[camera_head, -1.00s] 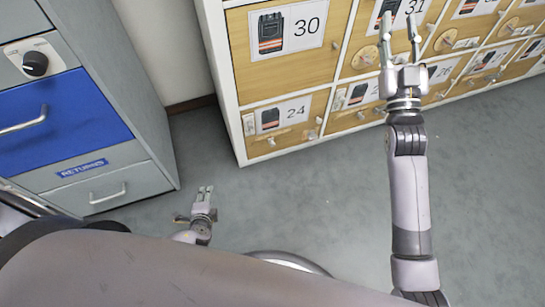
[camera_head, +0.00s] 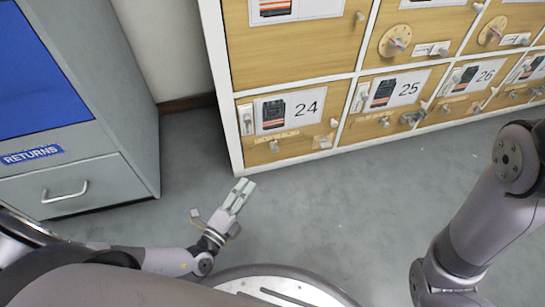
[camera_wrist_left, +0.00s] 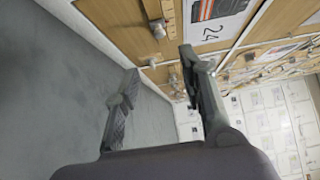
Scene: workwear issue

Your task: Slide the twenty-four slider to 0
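Locker door 24 (camera_head: 262,153) is the bottom-left wooden door of the white locker block. A narrow white slider-like fitting (camera_head: 246,119) stands upright at its left edge. Slider marks are too small to read. My left gripper (camera_head: 243,188) is low in front of the door, apart from it, fingers pointing up toward it. The left wrist view shows its fingers (camera_wrist_left: 160,62) spread with nothing between, and the 24 label (camera_wrist_left: 213,32) beyond. My right gripper is out of frame.
Doors 25 (camera_head: 410,88) and 26 (camera_head: 487,75), with similar fittings, continue to the right. A grey and blue returns cabinet (camera_head: 110,178) stands at left. Grey floor (camera_head: 345,205) lies open before the lockers. My right arm fills the right side.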

